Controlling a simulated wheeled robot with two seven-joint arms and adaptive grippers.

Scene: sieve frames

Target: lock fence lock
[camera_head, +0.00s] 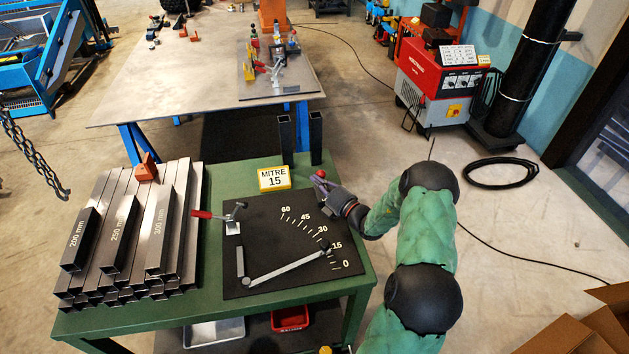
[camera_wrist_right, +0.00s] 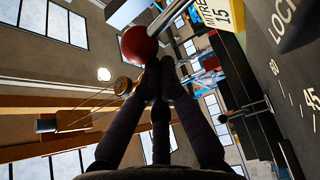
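The black mitre plate (camera_head: 268,222) lies on the green table and carries a scale from 0 to 60. The grey fence arm (camera_head: 288,268) lies across it, its far end near the 15 mark. A red ball knob (camera_head: 320,174) stands at the plate's far right edge; it also shows in the right wrist view (camera_wrist_right: 138,46). My right gripper (camera_head: 332,193) is at this knob. In the right wrist view its dark fingers (camera_wrist_right: 157,80) come together just beside the ball. Whether they grip a stem is hidden. My left gripper is out of view.
A yellow sign (camera_head: 274,178) reads MITRE 15. A red-handled clamp (camera_head: 231,216) stands at the plate's left. Stacked steel tubes (camera_head: 120,245) fill the table's left side. Two dark upright tubes (camera_head: 315,138) stand at the back edge. Lettering reading LOC (camera_wrist_right: 283,20) shows in the wrist view.

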